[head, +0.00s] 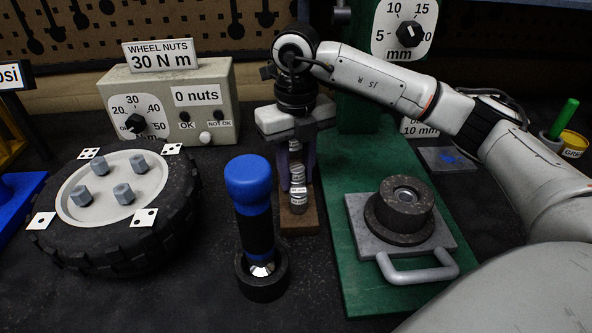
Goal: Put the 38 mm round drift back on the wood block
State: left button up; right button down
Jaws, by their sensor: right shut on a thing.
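The wood block (300,225) is a narrow brown strip on the dark bench, left of the green press base. Silver round metal pieces with a small white label (298,190) show in a row over the block; the label is too small to read. My right gripper (296,160) points down over the block and is shut on a round drift, which its fingers mostly hide. I cannot tell whether the held drift touches the block. My left gripper is not in view.
A blue-handled tool (249,190) stands in a black ring left of the block. The wheel (120,205) with nuts lies further left. A grey plate with handle (415,267) carries a dark round part on the green base (345,255). A torque box (215,85) stands behind.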

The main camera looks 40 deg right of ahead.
aim_at(296, 167)
jog(key=shift+f, duration=0.1)
jog(key=c, duration=1.4)
grip_release()
jog(key=shift+o, duration=0.2)
jog(key=shift+r, duration=0.5)
notch_tip(296, 167, up, 11)
jog(key=p, duration=0.1)
jog(key=shift+r, duration=0.15)
